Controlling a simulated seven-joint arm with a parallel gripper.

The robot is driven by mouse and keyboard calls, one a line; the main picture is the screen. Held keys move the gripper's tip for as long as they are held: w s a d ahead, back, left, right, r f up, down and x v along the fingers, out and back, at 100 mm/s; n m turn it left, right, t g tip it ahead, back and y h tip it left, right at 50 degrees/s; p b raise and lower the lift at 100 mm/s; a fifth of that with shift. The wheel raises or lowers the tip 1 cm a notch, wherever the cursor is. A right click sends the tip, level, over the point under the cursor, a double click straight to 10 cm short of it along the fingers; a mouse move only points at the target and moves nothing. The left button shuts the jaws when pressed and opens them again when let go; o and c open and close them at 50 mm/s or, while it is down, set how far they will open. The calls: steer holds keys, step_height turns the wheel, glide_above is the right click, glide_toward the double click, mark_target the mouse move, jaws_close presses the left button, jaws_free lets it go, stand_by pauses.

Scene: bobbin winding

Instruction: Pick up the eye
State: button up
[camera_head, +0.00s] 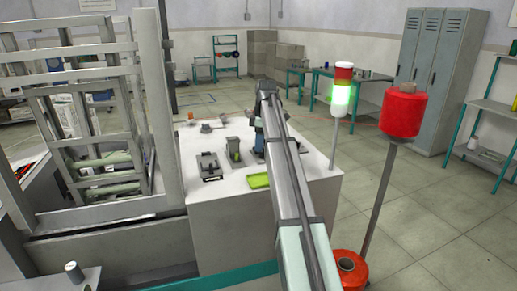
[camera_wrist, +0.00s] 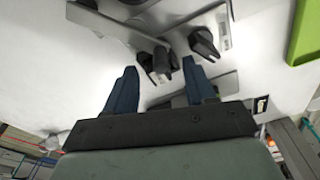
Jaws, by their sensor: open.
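My gripper (camera_wrist: 158,78) shows in the wrist view with its two blue fingers spread apart. Nothing is held between them. A dark rounded part (camera_wrist: 162,62) appears just beyond and between the fingertips, near a grey plate on the white bench top (camera_wrist: 60,65). A dark knob-like part (camera_wrist: 203,42) stands on another grey plate beyond the right finger. I cannot tell which of these small parts, if any, is the eye. In the head view my own arm hides most of the gripper and the spot under it.
A lime-green tray (camera_head: 259,181) lies at the bench's front; it also shows in the wrist view (camera_wrist: 306,35). A signal lamp (camera_head: 341,90) and a red spool (camera_head: 403,112) on a pole stand right.

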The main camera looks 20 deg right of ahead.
steer(key=shift+c, duration=0.2)
jaws_close()
stand_by(0.4)
